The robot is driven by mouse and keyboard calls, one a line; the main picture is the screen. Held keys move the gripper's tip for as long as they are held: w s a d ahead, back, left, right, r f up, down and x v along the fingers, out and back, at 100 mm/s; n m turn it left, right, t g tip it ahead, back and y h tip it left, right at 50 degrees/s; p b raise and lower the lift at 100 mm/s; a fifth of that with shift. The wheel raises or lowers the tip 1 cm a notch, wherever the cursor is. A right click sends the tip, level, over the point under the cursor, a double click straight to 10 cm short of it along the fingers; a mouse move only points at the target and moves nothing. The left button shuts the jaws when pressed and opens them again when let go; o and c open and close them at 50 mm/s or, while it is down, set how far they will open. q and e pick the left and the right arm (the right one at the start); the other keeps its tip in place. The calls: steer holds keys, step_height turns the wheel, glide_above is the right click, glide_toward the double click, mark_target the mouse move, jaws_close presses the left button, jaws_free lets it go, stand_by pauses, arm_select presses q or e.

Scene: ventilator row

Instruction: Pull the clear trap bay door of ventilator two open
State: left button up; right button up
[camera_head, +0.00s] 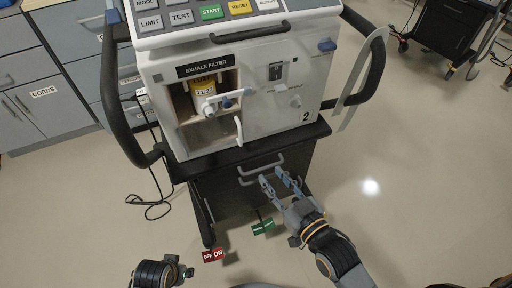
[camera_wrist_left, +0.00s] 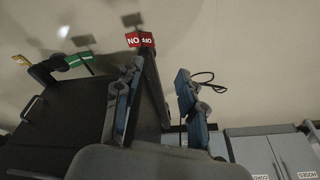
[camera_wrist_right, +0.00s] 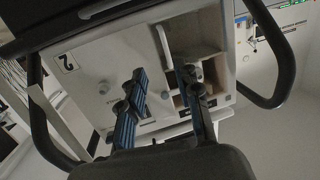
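Ventilator two (camera_head: 285,100) stands ahead, marked with a 2. Its trap bay (camera_head: 205,134) is the recess under the exhale filter (camera_head: 205,88). A white vertical handle (camera_head: 238,130) stands at the bay's right edge; it also shows in the right wrist view (camera_wrist_right: 162,46). The clear pane itself is hard to make out, so I cannot tell how far the door stands open. My right gripper (camera_head: 275,177) is open and empty, below and to the right of that handle. In the right wrist view the handle appears beyond its fingertips (camera_wrist_right: 161,74). My left gripper (camera_wrist_left: 156,75) is open and empty, low at the left.
The dark cart (camera_head: 225,195) under the ventilator has drawer handles (camera_head: 262,170) behind my right gripper. Red (camera_head: 213,255) and green (camera_head: 263,226) tags stick out low in front. Black side rails (camera_head: 120,95) flank the ventilator.

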step_height(320, 180, up, 3)
steer(key=t, duration=0.1)
arm_select(q)
steer(key=w+b+v, duration=0.1)
steer(key=b+v, duration=0.1)
steer(key=v, duration=0.4)
steer(key=shift+w+d+r, duration=0.3)
steer(key=shift+w, duration=0.2)
arm_select(e)
glide_toward(241, 132)
steer(key=shift+y, duration=0.4)
steer(key=x, duration=0.8)
steer(key=shift+w+d, duration=0.15)
steer(key=shift+w, duration=0.05)
jaws_close()
